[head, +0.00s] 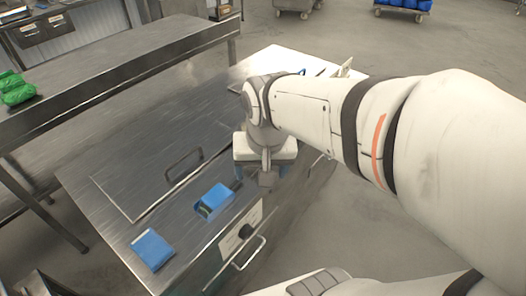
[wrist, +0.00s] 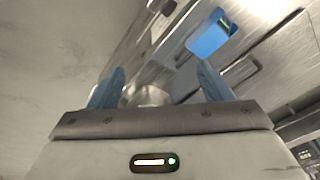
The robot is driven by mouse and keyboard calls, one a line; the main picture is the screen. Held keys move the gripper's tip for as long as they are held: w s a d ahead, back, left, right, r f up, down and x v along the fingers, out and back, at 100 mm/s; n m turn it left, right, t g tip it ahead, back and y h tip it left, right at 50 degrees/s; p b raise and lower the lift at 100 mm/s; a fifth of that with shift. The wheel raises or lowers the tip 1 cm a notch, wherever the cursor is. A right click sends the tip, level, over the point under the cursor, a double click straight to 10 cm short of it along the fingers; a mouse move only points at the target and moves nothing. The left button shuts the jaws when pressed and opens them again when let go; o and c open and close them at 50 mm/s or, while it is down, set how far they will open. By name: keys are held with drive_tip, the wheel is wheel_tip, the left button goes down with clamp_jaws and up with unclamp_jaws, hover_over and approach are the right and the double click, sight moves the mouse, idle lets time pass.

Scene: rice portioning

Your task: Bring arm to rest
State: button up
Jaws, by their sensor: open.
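My gripper (head: 265,181) hangs below my pale arm, over the right part of the steel counter (head: 120,235) in the head view. In the wrist view my gripper (wrist: 160,80) shows two blue fingers spread apart. It is open and I see nothing held between the fingers. A blurred, rounded metallic shape (wrist: 148,96) shows behind the gap; I cannot tell what it is. My arm hides part of the counter's far right end.
A blue box (head: 217,197) with a dark opening and a flat blue item (head: 152,249) lie near the counter's front edge. A handle (head: 183,165) stands up from a lid. A second steel table (head: 130,72) holds green bags (head: 16,88). Open floor lies behind my arm.

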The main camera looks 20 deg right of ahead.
drive_tip(key=s+d+n, duration=0.2)
drive_tip(key=s, duration=0.1)
drive_tip(key=shift+d+r+n+t, duration=0.1)
drive_tip(key=shift+r+n+t, duration=0.05)
drive_tip(key=shift+n+t, duration=0.15)
drive_tip(key=shift+s, duration=0.15)
drive_tip(key=shift+c, duration=0.2)
idle(0.7)
